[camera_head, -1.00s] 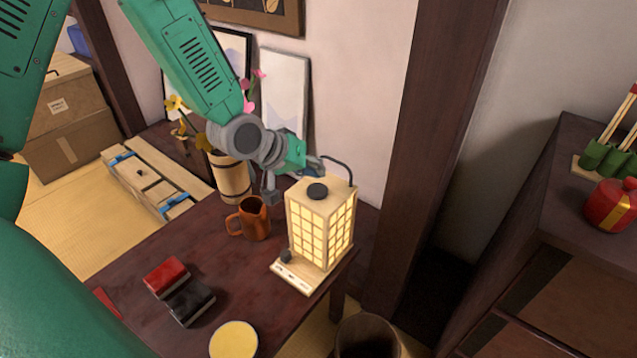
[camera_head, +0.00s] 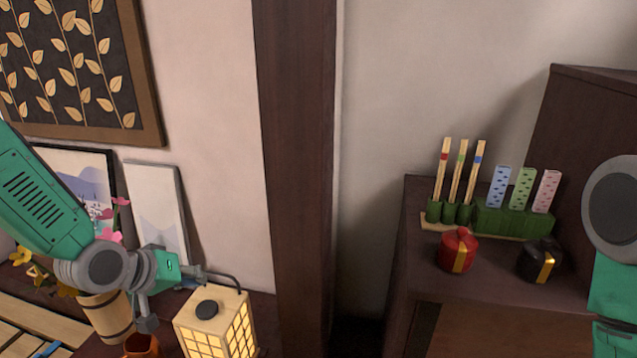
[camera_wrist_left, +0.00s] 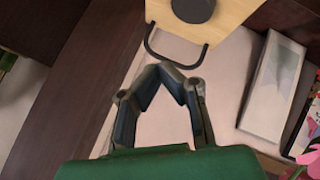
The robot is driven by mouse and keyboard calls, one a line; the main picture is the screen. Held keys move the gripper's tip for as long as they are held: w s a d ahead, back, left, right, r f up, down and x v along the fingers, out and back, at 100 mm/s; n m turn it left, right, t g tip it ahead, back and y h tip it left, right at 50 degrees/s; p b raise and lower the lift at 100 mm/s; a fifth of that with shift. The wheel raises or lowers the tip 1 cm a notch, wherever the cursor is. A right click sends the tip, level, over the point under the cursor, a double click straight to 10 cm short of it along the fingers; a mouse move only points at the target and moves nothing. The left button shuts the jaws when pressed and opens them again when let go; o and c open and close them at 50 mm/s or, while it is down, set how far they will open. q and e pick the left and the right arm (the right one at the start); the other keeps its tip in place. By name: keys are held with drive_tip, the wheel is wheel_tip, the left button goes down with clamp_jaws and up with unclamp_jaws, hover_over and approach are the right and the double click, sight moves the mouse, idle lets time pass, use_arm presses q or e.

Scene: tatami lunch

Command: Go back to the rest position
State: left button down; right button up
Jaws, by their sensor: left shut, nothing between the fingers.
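My left gripper (camera_head: 172,298) is at the lower left of the head view, just left of and near the top of the lit paper lantern (camera_head: 203,325). In the left wrist view its fingers (camera_wrist_left: 165,72) meet at the tips with nothing between them. The lantern's wooden top and black cap (camera_wrist_left: 193,8) are beyond the fingertips there. My right arm shows at the right edge of the head view, but its gripper is out of frame.
A dark cabinet (camera_head: 500,290) on the right bears a red round box (camera_head: 457,250), a black round box (camera_head: 539,260) and green holders with sticks. A dark post (camera_head: 295,150) stands mid-view. A wooden bucket (camera_head: 108,315) and an orange mug (camera_head: 141,345) are near the left gripper.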

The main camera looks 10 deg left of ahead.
use_arm(q)
drive_tip(key=shift+m+g+y, duration=0.3)
drive_tip(key=shift+m+g, duration=0.2)
drive_tip(key=shift+g, duration=0.4)
drive_tip(key=s+f, duration=0.2)
drive_tip(key=s+d+f, duration=0.1)
drive_tip(key=f, duration=0.1)
drive_tip(key=s+d+f, duration=0.1)
drive_tip(key=s+f, duration=0.1)
drive_tip(key=shift+s+f, duration=0.2)
drive_tip(key=shift+s, duration=0.1)
drive_tip(key=s+f+m+g+y, duration=0.1)
drive_tip(key=s+f, duration=0.3)
drive_tip(key=s, duration=0.4)
drive_tip(key=s+d+f+m+g+y+p, duration=0.1)
drive_tip(key=s+f+g, duration=0.2)
drive_tip(key=s, duration=0.5)
drive_tip(key=s+f+m+g+y, duration=0.1)
drive_tip(key=s+f+m, duration=0.1)
drive_tip(key=s+f, duration=0.3)
drive_tip(key=s, duration=0.3)
drive_tip(key=shift+d+g, duration=0.2)
drive_tip(key=shift+g, duration=0.2)
drive_tip(key=shift+f, duration=0.1)
